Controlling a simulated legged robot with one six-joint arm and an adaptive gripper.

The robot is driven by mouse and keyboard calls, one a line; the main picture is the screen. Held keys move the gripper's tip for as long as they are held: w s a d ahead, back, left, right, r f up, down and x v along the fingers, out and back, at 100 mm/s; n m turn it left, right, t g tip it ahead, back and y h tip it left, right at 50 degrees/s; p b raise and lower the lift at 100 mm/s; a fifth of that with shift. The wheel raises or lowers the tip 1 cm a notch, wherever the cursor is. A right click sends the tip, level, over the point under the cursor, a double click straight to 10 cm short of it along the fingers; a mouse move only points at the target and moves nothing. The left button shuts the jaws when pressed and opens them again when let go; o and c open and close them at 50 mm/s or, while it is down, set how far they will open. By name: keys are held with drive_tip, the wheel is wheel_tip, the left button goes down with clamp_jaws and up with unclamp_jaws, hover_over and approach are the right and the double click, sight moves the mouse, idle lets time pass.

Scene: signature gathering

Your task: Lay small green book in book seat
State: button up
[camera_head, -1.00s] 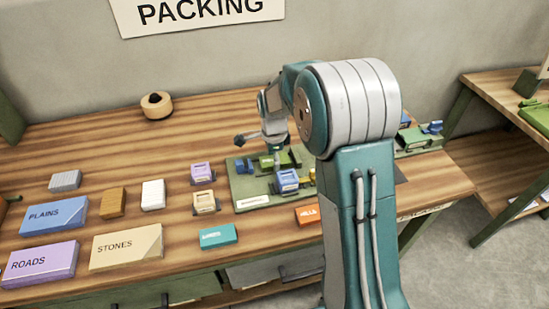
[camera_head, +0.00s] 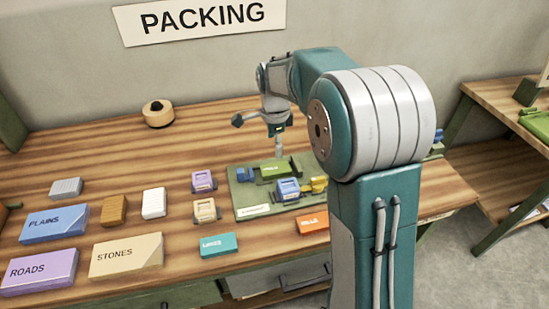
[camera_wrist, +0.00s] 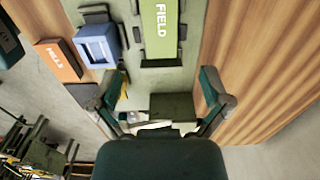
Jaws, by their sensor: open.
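The small green book (camera_head: 274,168), lettered FIELD in the wrist view (camera_wrist: 160,28), lies on the green board (camera_head: 243,198). Dark stops of the book seat (camera_wrist: 161,63) show at its end and along its sides. It appears to lie between them, but its far end is cut off in the wrist view. My gripper (camera_head: 276,132) is raised above the book, apart from it. In the wrist view my gripper (camera_wrist: 162,80) is open and empty, with its two fingers spread wide.
On the board, a blue stamp-like block (camera_head: 288,188) and yellow pieces (camera_head: 318,184) stand close to the green book. An orange book (camera_head: 312,222) and a teal book (camera_head: 218,244) lie in front. Purple (camera_head: 203,181) and tan (camera_head: 205,210) blocks stand left. A tape roll (camera_head: 158,113) sits behind.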

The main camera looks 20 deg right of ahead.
drive_tip(key=s+r+n+t, duration=0.3)
drive_tip(key=s+r+n, duration=0.7)
drive_tip(key=s, duration=0.5)
drive_tip(key=s+n+t, duration=0.2)
drive_tip(key=s+n, duration=0.6)
drive_tip(key=s, duration=0.4)
drive_tip(key=shift+s+f+t, duration=0.15)
drive_tip(key=shift+s+t, duration=0.15)
drive_tip(key=shift+s, duration=0.05)
